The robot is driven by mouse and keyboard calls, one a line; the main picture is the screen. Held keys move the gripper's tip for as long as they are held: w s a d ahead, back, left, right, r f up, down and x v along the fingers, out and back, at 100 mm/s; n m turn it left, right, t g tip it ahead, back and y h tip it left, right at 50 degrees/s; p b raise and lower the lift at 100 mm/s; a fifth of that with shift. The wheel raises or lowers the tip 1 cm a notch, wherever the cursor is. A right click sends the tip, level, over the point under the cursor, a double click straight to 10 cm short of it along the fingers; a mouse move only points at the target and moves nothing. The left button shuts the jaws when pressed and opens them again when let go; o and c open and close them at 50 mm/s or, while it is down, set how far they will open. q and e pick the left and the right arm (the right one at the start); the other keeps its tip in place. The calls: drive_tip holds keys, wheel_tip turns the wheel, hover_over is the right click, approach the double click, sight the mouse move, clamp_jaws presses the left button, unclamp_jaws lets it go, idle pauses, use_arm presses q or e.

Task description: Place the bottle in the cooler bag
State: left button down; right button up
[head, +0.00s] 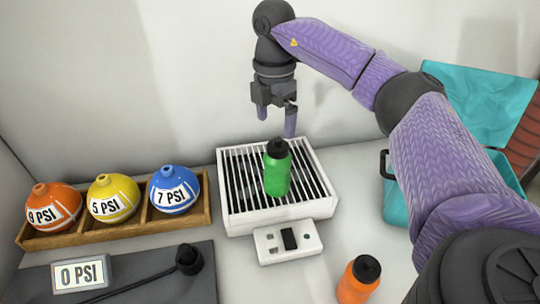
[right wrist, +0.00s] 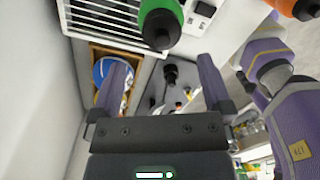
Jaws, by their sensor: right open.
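A green bottle (head: 277,172) with a black cap stands upright on the slatted top of a white rack (head: 232,213). It also shows at the top of the right wrist view (right wrist: 167,8). An orange bottle (head: 356,286) with a black cap stands at the front edge of the head view. The teal cooler bag (head: 398,205) is at the right with its lid (head: 480,100) raised; my right arm hides much of it. My right gripper (head: 277,118) is open and empty, pointing down above and behind the green bottle, apart from it. My left gripper is out of view.
A wooden holder (head: 120,231) with orange, yellow and blue PSI-marked balls stands left of the rack. A dark mat (head: 190,285) with a "0 PSI" display (head: 81,274) lies in front. A white wall is close behind my gripper. Clear table lies between rack and bag.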

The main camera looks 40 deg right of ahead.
sight(277, 152)
drive_tip(key=f+b, duration=0.2)
drive_tip(key=f, duration=0.2)
drive_tip(key=f+b, duration=0.1)
drive_tip(key=f, duration=0.3)
drive_tip(key=shift+s+d+f+b, duration=0.2)
drive_tip(key=shift+b, duration=0.15)
drive_tip(key=shift+r, duration=0.1)
drive_tip(key=c, duration=1.3)
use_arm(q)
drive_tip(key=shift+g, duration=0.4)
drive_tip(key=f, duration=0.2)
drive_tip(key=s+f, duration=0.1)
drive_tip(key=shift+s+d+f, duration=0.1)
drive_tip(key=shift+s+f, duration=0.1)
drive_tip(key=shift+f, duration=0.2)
use_arm(e)
clamp_jaws()
